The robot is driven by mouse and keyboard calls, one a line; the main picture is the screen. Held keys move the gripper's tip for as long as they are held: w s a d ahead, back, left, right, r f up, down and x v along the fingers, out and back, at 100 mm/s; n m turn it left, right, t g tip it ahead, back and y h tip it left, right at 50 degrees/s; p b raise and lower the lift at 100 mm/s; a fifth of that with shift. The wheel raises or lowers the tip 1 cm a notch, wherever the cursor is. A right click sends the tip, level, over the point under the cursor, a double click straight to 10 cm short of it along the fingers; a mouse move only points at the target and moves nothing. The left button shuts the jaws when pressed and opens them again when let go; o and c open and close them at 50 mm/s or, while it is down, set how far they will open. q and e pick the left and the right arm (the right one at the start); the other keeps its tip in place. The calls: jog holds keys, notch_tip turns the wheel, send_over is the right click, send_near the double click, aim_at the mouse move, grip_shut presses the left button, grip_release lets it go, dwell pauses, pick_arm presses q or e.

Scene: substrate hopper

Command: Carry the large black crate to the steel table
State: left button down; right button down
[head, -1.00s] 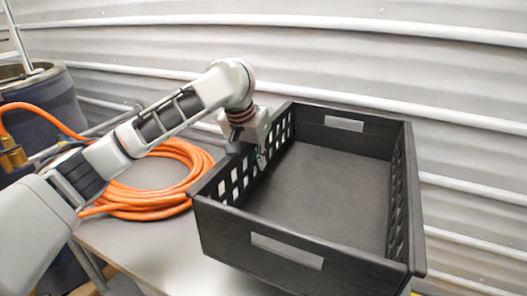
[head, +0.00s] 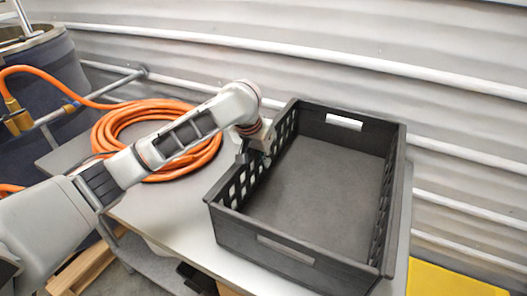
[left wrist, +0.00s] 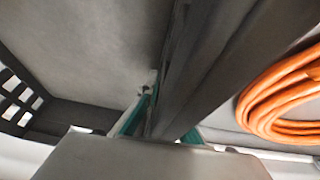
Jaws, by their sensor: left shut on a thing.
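The large black crate (head: 287,250) is empty and upright over the right part of the grey table (head: 160,212). I cannot tell whether its base touches the tabletop. My left gripper (head: 262,155) is shut on the rim of the crate's left side wall. In the left wrist view, the teal-edged fingers (left wrist: 160,122) straddle the crate's wall (left wrist: 205,65), with the crate's inside to the left. The inner fingertip shows against the wall; the outer one is largely hidden. My right gripper is not in view.
A coiled orange hose (head: 115,130) lies on the table left of the crate, behind my left arm. A dark drum (head: 35,75) stands at far left. A corrugated wall (head: 330,60) rises close behind. A yellow surface (head: 450,281) is at lower right. Bare tabletop lies front-left of the crate.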

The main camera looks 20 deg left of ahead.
pick_arm(q)
jog(key=shift+d, duration=0.1)
jog(key=c, duration=2.6)
grip_release()
jog(key=shift+f, duration=0.15)
jog(key=shift+c, duration=0.2)
jog(key=o, duration=0.4)
jog(key=v, duration=1.1)
jog(key=shift+r, duration=0.35)
jog(key=shift+s+r, duration=0.25)
